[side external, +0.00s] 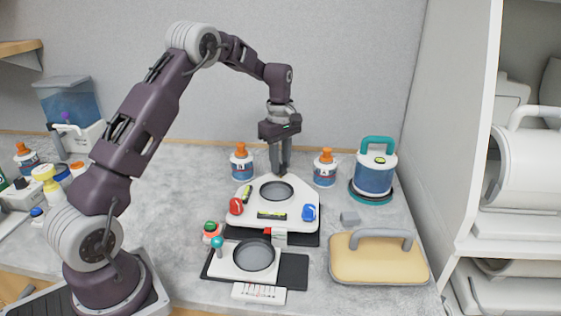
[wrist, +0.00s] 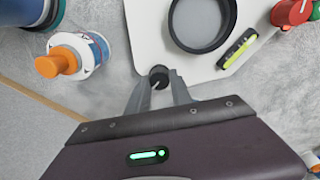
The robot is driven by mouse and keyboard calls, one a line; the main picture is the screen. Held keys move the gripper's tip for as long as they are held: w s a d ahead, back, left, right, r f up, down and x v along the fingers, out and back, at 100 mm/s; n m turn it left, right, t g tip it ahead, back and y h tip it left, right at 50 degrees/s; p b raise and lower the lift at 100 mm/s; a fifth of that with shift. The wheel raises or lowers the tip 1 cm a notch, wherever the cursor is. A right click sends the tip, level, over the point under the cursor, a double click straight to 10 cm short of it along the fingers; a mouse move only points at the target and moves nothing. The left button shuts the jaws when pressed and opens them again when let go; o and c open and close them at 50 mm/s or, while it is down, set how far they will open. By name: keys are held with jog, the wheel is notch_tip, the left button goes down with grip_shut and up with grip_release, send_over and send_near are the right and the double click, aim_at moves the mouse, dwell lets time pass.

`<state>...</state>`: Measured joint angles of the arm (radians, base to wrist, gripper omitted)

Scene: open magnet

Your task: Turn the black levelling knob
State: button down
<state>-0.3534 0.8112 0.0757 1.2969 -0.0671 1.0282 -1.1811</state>
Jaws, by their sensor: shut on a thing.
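The black levelling knob (wrist: 159,76) sits at the edge of the white levelling plate (wrist: 145,30) in the wrist view. My gripper (wrist: 160,84) is shut on the knob, with one finger on each side of it. In the side external view my gripper (side external: 279,170) points straight down at the back edge of the white plate (side external: 290,213), and its fingers hide the black knob. The plate also carries a red knob (side external: 236,206), a blue knob (side external: 309,212), two yellow-green bubble levels (side external: 271,215) and a round dark-rimmed dish (side external: 276,191).
Orange-capped bottles stand left (side external: 242,163) and right (side external: 325,167) of my gripper. A teal-handled jar (side external: 375,172) is further right. A tan handled pad (side external: 378,257) lies front right. A second white stand with a dish (side external: 247,259) is in front.

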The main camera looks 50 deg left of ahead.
jog(key=shift+m, duration=0.3)
jog(key=m, duration=0.4)
jog(key=shift+m, duration=0.4)
jog(key=m, duration=0.4)
jog(key=shift+m, duration=0.3)
jog(key=m, duration=0.5)
jog(key=shift+w+h, duration=0.1)
jog(key=shift+h, duration=0.2)
jog(key=shift+m, duration=2.4)
jog(key=c, duration=1.1)
grip_release()
jog(key=shift+c, duration=0.2)
